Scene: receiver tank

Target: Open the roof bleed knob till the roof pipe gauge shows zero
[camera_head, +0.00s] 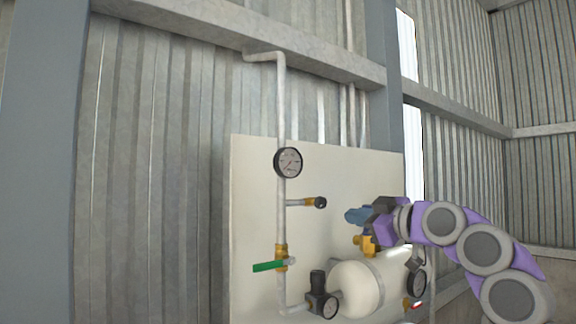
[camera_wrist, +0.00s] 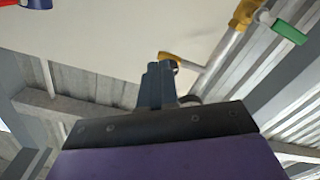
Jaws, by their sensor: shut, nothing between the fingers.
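The roof pipe gauge (camera_head: 288,162) is a round white dial with a black rim on the vertical grey pipe; its needle is too small to read surely. The bleed knob (camera_head: 320,202) is small and dark, on a brass-ended side branch below the gauge. My gripper (camera_head: 350,215) is shut and empty, to the right of the knob and slightly lower, apart from it in the picture. In the wrist view my blue fingers (camera_wrist: 160,68) are together, and the bleed knob (camera_wrist: 175,68) shows partly hidden just beyond their tips. The depth gap between them is unclear.
A green lever (camera_head: 268,267) sits on the pipe below the knob, also in the wrist view (camera_wrist: 290,30). A black regulator (camera_head: 318,290), cream tank (camera_head: 358,290) and another gauge (camera_head: 417,284) stand lower. The pale panel (camera_head: 250,190) is behind.

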